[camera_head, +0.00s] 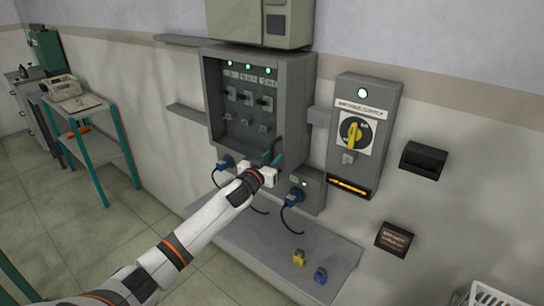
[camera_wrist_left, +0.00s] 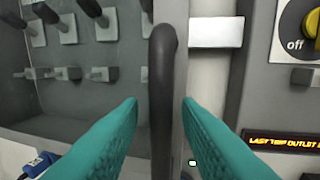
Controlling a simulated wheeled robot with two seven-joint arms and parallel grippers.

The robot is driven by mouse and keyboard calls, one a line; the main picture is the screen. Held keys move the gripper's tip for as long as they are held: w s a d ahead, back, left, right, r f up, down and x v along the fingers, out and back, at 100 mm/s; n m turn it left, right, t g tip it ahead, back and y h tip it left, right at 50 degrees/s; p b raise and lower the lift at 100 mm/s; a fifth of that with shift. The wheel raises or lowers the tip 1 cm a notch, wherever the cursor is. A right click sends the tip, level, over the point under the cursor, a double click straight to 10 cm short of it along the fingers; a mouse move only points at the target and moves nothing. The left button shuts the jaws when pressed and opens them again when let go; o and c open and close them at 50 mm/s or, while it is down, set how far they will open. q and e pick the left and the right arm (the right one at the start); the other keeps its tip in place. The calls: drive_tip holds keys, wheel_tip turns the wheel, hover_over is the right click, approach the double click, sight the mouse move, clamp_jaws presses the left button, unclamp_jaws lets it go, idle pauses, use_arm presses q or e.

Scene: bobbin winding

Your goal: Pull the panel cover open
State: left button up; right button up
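The panel (camera_head: 308,90) is a grey wall box with several switches and three green lights on its face. I cannot tell whether a clear cover lies over the switches. A dark upright handle (camera_wrist_left: 162,95) stands at the panel's right edge in the left wrist view; in the head view it shows small at the lower right of the panel. My left gripper (camera_head: 275,160) is at this lower right corner. In the left wrist view its teal fingertips (camera_wrist_left: 160,108) are apart, one on each side of the handle, with gaps visible. My right gripper is not in view.
A grey box with a yellow rotary switch (camera_head: 354,133) is right of the panel. Blue plugs with cables (camera_head: 293,198) sit below. A grey shelf (camera_head: 240,240) under them holds a yellow and a blue part. A teal-legged cart (camera_head: 105,150) stands at left.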

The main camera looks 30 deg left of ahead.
use_arm(q)
drive_tip(key=shift+w, duration=0.3)
drive_tip(key=shift+c, duration=0.4)
clamp_jaws()
